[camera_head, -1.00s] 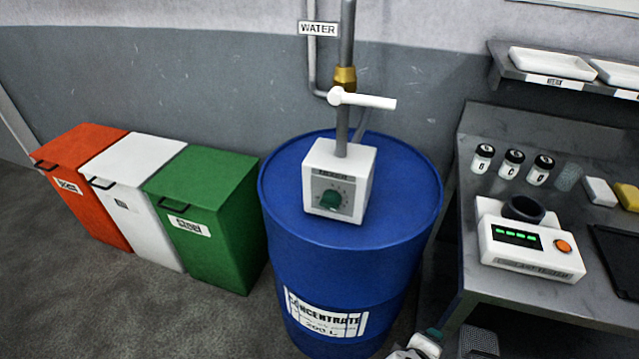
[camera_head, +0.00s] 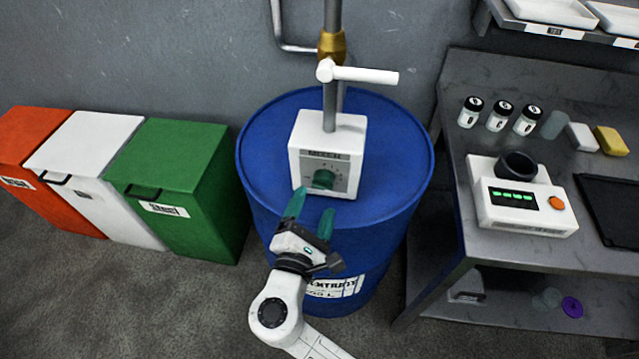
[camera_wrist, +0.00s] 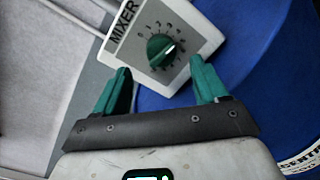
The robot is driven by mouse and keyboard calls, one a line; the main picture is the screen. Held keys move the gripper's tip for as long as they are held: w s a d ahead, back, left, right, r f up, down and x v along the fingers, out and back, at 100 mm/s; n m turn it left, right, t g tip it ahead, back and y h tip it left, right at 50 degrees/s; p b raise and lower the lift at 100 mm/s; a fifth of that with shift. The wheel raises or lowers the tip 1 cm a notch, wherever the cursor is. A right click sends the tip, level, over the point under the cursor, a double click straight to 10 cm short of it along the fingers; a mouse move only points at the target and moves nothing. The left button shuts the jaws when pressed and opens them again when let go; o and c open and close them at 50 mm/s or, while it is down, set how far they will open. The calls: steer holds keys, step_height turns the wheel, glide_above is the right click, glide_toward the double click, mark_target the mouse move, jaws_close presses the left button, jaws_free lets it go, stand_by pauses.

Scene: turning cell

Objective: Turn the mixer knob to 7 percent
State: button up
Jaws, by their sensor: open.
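The white mixer box (camera_head: 345,140) stands on top of the blue concentrate drum (camera_head: 265,160). Its green knob (camera_head: 323,179) sits on the grey dial face on the front. In the wrist view the knob (camera_wrist: 160,51) shows a white pointer mark and lies ahead of the fingers, between their lines; the dial numbers around it are too small to read surely. My gripper (camera_head: 311,213) is open, with its green fingers just in front of and below the knob. In the wrist view the gripper (camera_wrist: 160,85) is empty and not touching the knob.
A white-handled valve (camera_head: 360,75) and pipe rise above the mixer. A grey bench (camera_head: 450,190) with a tester (camera_head: 525,205) stands at right. Red, white and green bins (camera_head: 175,155) stand at left. Open floor lies in front of the bins.

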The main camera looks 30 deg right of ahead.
mark_target(321, 189)
steer(key=shift+p+x, duration=0.35)
steer(key=shift+x, duration=2.35)
steer(key=shift+d, duration=0.1)
steer(key=c, duration=1)
steer(key=shift+c, duration=0.2)
